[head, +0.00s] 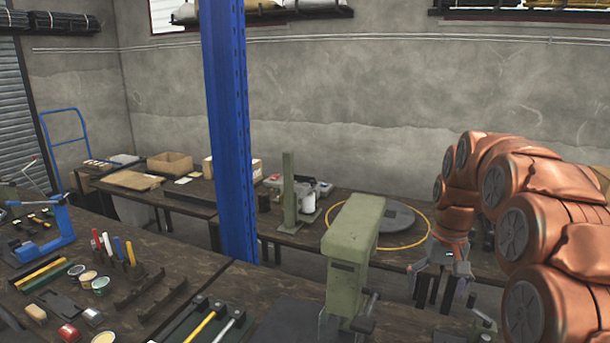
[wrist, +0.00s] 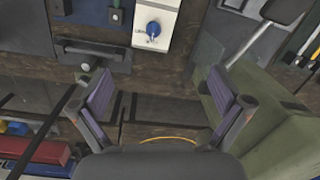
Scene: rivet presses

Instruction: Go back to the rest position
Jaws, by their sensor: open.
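My gripper (head: 437,290) hangs at the end of my copper-coloured arm, fingers down, at the lower right of the head view. It is just right of a green rivet press (head: 350,245). In the wrist view my gripper (wrist: 157,92) has its two purple-padded fingers wide apart, with nothing between them. The press body (wrist: 275,135) shows beside the right finger there. A white block with a blue knob (wrist: 153,28) lies beyond the fingers on the dark wooden bench.
A blue post (head: 230,130) rises between the near and back benches. Hammers (head: 205,325), paint tins (head: 88,278) and a blue clamp (head: 45,235) lie on the near bench. A grey disc (head: 382,217) with a yellow ring sits on the back bench.

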